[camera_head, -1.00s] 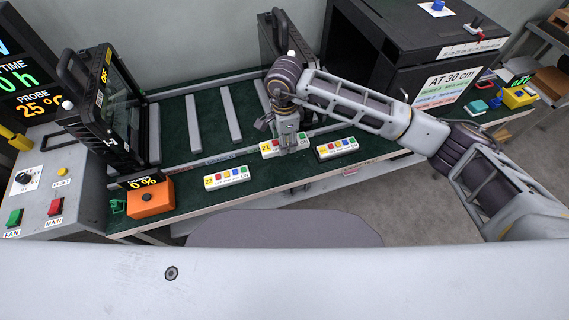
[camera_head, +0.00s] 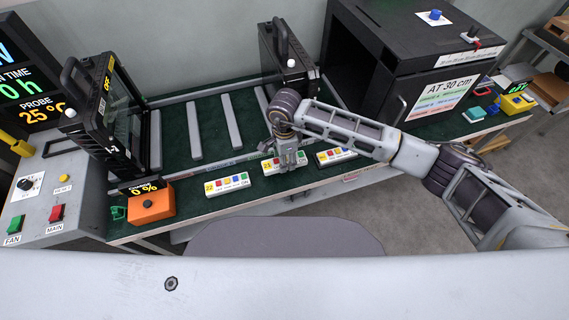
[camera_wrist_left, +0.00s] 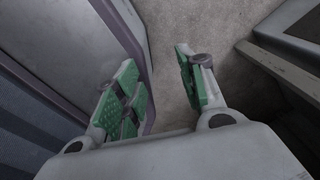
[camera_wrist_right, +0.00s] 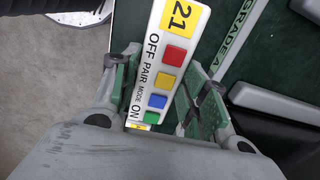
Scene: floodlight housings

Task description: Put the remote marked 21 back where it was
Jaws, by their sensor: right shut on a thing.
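The remote marked 21 (camera_head: 270,166) is white with red, yellow, blue and green buttons and a yellow number label. My right gripper (camera_head: 289,160) is shut on it, at the front of the green bench top. In the right wrist view the remote (camera_wrist_right: 172,53) lies between the two green-padded fingers, its label end pointing away. I cannot tell whether its underside touches the bench. The remote marked 22 (camera_head: 227,184) lies to its left, and another similar remote (camera_head: 336,156) to its right, partly behind my arm. My left gripper (camera_wrist_left: 163,92) is open and empty.
An orange box (camera_head: 151,204) with a 0 % display stands left of the remotes. Grey bars (camera_head: 194,131) and black floodlight housings (camera_head: 113,118) are behind. A large black box (camera_head: 415,65) stands to the right. The bench's front edge is close to the remotes.

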